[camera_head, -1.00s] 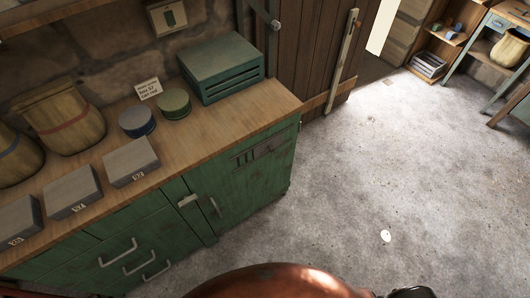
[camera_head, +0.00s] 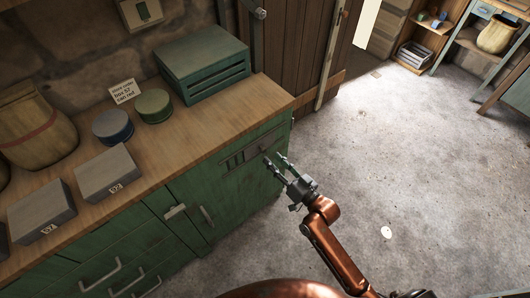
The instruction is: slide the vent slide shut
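The vent slide (camera_head: 257,151) is a grey-green plate set in the upper front of the green cabinet's door. Dark upright slots (camera_head: 234,161) show open to its left. My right gripper (camera_head: 274,158) is in front of the door, by the right part of the vent slide. Its two fingers are apart with nothing between them. One fingertip overlaps the plate's lower right in the picture; I cannot tell whether it touches. My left gripper is not in view.
The wooden counter (camera_head: 200,140) above holds a green slatted box (camera_head: 200,68), a blue tin (camera_head: 113,126), a green tin (camera_head: 154,105), grey boxes (camera_head: 108,172) and a sack (camera_head: 38,122). The concrete floor (camera_head: 420,170) at right is mostly clear.

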